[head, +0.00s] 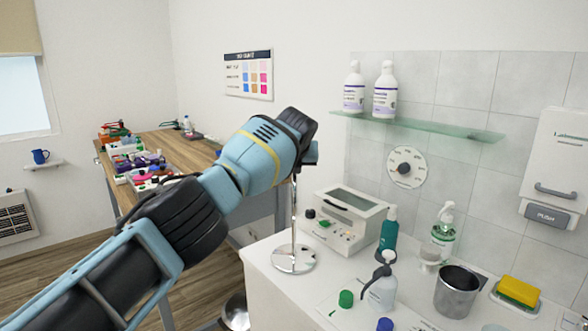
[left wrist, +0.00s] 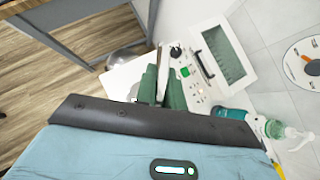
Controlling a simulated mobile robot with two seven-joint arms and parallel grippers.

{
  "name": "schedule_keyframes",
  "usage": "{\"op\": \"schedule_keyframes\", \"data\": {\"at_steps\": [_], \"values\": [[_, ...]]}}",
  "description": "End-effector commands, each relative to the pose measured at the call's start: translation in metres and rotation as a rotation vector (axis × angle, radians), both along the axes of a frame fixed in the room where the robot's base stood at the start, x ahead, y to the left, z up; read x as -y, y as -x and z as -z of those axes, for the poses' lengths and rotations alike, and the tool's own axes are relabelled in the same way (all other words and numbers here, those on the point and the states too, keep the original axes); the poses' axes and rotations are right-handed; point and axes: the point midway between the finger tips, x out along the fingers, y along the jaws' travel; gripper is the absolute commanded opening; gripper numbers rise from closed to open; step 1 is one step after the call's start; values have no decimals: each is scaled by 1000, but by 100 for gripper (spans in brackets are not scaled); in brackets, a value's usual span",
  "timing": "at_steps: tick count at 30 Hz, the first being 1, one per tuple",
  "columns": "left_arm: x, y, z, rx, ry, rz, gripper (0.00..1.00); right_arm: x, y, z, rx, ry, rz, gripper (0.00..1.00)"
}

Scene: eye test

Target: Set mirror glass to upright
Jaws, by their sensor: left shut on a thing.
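A mirror stand with a round chrome base (head: 294,259) and a thin stem stands on the white counter in the head view. My left arm reaches across from the left, and its wrist is over the top of the stem, hiding the mirror glass there. In the left wrist view my left gripper (left wrist: 160,84) has its green fingers closed on a thin grey edge, which appears to be the mirror glass (left wrist: 163,72). The tilt of the glass cannot be told. My right gripper is in neither view.
A white box with a window (head: 350,215) stands behind the mirror. A teal bottle (head: 388,230), a pump bottle (head: 382,288), a clear soap bottle (head: 443,232) and a steel cup (head: 457,290) stand to the right. A glass shelf (head: 430,127) juts from the wall above.

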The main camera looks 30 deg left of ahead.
Motion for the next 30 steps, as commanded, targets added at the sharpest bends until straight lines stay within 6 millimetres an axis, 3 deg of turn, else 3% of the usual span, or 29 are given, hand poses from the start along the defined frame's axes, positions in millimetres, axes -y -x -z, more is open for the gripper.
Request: {"op": "schedule_keyframes", "data": {"at_steps": [7,8,13,23,30], "values": [[0,0,0,2,-2,1,0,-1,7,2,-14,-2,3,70],[0,0,0,2,-2,1,12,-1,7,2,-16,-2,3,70],[0,0,0,2,-1,0,32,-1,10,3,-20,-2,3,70],[0,1,-2,1,0,1,32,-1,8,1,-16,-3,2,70],[6,11,-17,5,0,3,32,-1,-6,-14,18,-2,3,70]]}}
